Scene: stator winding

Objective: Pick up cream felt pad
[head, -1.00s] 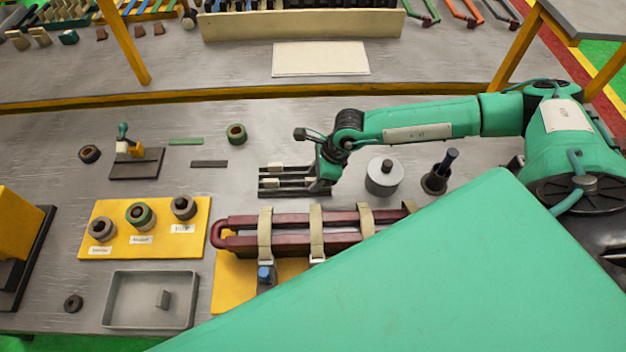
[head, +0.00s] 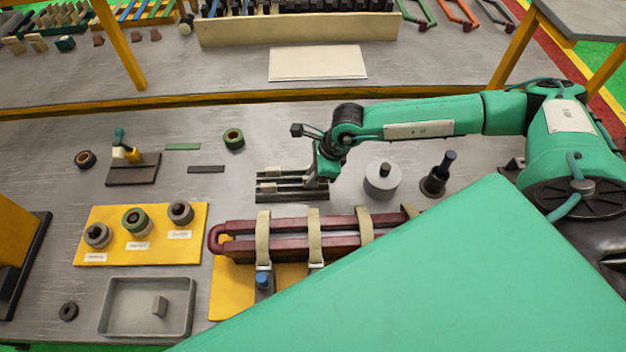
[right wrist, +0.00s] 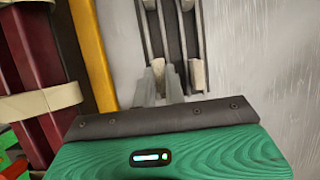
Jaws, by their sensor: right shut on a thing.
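A dark slotted rack (head: 292,195) lies on the grey bench, and it also shows in the right wrist view (right wrist: 176,32). Small cream felt pads stand in it: two at its left end in the head view (head: 270,172), and one beside my fingers in the right wrist view (right wrist: 197,75). My right gripper (head: 313,180) is low at the rack's right end. In the right wrist view its grey fingers (right wrist: 159,78) are shut on a cream felt pad (right wrist: 158,68), mostly hidden between them, still at the rack. My left gripper is not in view.
A maroon coil with cream straps (head: 314,235) lies just in front of the rack. A grey cylinder (head: 382,182) and a dark cup (head: 434,184) stand to the right. A yellow board (head: 110,218) with rings and a grey tray (head: 130,325) are at left.

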